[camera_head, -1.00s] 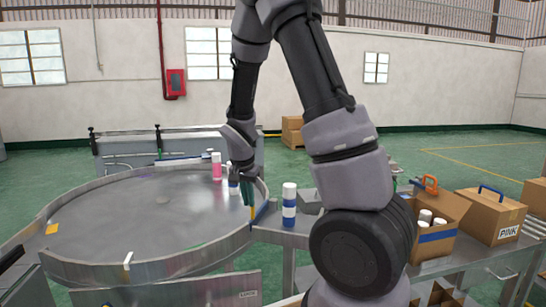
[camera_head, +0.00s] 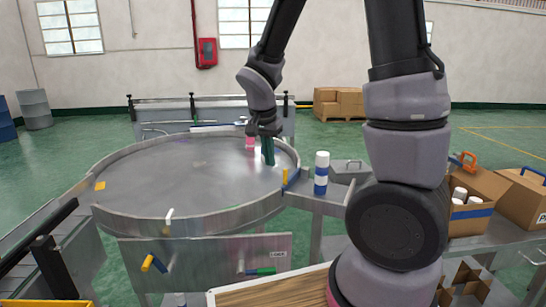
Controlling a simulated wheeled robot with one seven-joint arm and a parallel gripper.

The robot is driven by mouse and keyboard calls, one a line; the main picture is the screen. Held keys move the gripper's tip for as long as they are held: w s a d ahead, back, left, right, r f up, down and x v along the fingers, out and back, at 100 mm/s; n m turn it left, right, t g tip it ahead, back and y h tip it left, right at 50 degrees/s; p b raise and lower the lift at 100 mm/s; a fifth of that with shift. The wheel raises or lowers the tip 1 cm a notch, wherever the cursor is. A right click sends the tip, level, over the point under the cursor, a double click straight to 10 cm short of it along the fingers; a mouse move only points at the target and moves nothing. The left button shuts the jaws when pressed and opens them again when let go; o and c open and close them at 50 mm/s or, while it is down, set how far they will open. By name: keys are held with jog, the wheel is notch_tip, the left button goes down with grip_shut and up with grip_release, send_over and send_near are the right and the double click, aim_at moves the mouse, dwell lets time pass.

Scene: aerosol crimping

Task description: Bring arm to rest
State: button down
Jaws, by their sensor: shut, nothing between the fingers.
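My gripper (camera_head: 267,148) hangs pointing down above the right rear part of the round metal table (camera_head: 180,185). Its green fingers are together with nothing between them. A pink can (camera_head: 250,142) stands just behind and left of the gripper, partly hidden by it. My arm rises from the lower right, bends above the top of the picture and comes down to the gripper. A white can with blue bands (camera_head: 321,174) stands on the metal side shelf to the right of the gripper, apart from it.
An open cardboard box (camera_head: 485,218) with white-capped cans stands on the right bench beside a closed box (camera_head: 525,200). A grey lidded case (camera_head: 350,172) lies behind the banded can. A raised rim (camera_head: 190,226) edges the round table, whose middle is clear.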

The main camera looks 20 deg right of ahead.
jog(key=s+d+r+n+t+y, duration=0.2)
jog(key=s+r, duration=0.5)
jog(key=r, duration=0.3)
jog(key=s+d+r+n+t+y, duration=0.2)
jog(key=s+r, duration=0.5)
jog(key=r, duration=0.3)
jog(key=shift+s+d+t, duration=0.3)
jog(key=shift+s, duration=0.05)
